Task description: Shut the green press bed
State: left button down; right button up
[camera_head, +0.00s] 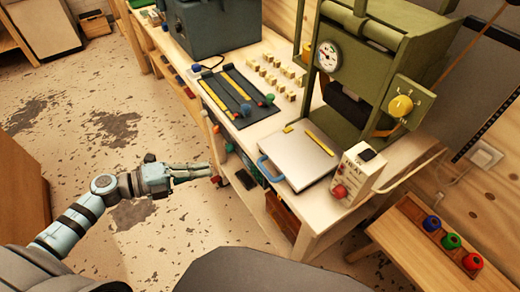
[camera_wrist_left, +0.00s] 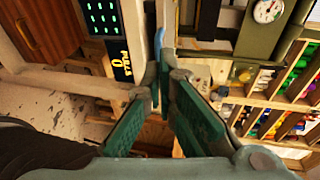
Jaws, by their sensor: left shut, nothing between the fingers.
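The green press (camera_head: 338,112) stands on the wooden bench in the head view. Its pale flat bed (camera_head: 297,153) sticks out in front of the frame, with a blue handle (camera_head: 266,171) at its front edge. My left gripper (camera_head: 211,172) is shut and empty, in front of the bench and to the left of the handle, apart from it in the head view. In the left wrist view, a blue bar, seemingly the handle (camera_wrist_left: 158,48), shows just beyond the fingertips (camera_wrist_left: 163,82); I cannot tell the exact gap. My right gripper is not in view.
A white control box (camera_head: 357,172) with a red knob stands right of the bed. A black tray (camera_head: 236,95) with yellow-handled tools lies left of it. A low wooden stand (camera_head: 410,235) with colored knobs is at the lower right. Floor in front is clear.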

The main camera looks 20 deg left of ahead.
pick_arm(q)
jog(key=d, duration=0.2)
send_near(258, 164)
jog(key=x, duration=0.5)
jog(key=shift+w+d+f, duration=0.1)
jog(key=shift+w+d, duration=0.05)
jog(key=shift+w+d+f, duration=0.15)
jog(key=shift+w+d, duration=0.3)
jog(key=shift+d, duration=0.05)
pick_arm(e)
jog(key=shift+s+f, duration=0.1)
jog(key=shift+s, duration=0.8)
